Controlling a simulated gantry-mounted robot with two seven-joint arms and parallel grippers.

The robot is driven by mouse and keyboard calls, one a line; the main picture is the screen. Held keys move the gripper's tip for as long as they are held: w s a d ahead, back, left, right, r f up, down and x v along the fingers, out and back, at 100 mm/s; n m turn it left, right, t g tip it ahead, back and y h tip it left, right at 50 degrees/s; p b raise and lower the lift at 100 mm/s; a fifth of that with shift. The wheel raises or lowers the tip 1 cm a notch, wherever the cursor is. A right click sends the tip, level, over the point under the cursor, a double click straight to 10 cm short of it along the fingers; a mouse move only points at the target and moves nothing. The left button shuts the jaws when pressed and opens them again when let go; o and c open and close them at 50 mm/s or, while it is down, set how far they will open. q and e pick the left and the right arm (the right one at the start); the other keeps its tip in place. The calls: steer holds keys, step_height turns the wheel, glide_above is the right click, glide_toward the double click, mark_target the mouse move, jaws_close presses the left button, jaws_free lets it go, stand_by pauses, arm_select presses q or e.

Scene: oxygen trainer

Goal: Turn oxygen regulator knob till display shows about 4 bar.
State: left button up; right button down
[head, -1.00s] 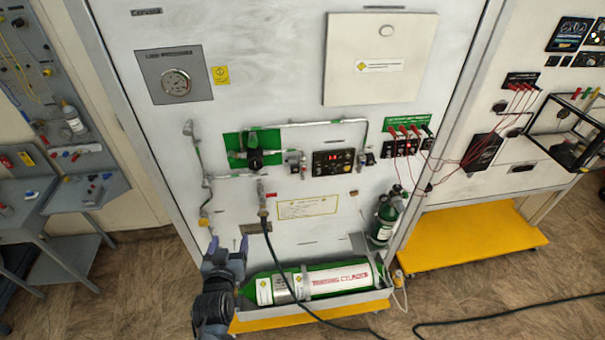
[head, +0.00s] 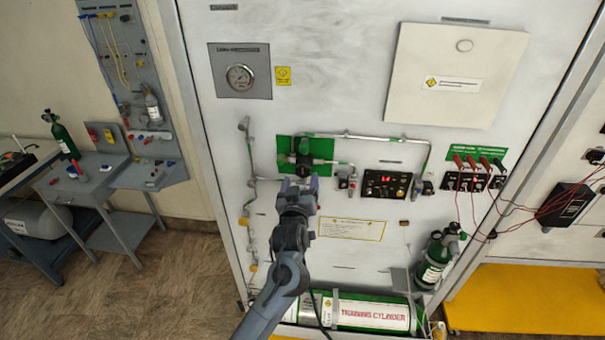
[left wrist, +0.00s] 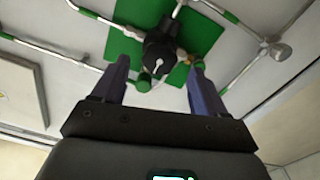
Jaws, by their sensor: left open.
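The black oxygen regulator knob (head: 303,164) sits on a green backing plate (head: 322,147) on the white panel. In the left wrist view the dark knob (left wrist: 162,58) is ahead of my fingers, in the gap between them. My left gripper (head: 299,186) is open just below the knob in the head view; its two fingers also show in the left wrist view (left wrist: 158,75). I cannot tell whether they touch the knob. My right gripper is not in view.
Metal pipes (head: 375,138) run around the regulator. A round gauge (head: 239,77) is at the panel's upper left. A green training cylinder (head: 372,313) lies below, and a small green cylinder (head: 436,262) stands at the right. Red leads (head: 484,164) hang at the right.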

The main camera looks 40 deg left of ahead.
mark_target(302, 173)
arm_select(q)
steer(key=shift+x, duration=1.95)
steer(key=c, duration=1.1)
steer(key=shift+o, duration=0.2)
steer(key=shift+r+m+p, duration=0.2)
steer(key=shift+m+p, duration=1)
steer(key=shift+p, duration=0.5)
steer(key=m+p, duration=0.3)
steer(key=shift+m, duration=0.3)
steer(key=m+p, duration=0.4)
steer(key=m, duration=0.1)
steer(key=shift+p, duration=0.35)
steer(key=shift+f+m+p, duration=0.1)
steer(key=shift+m+p, duration=0.65)
steer(key=shift+m, duration=0.55)
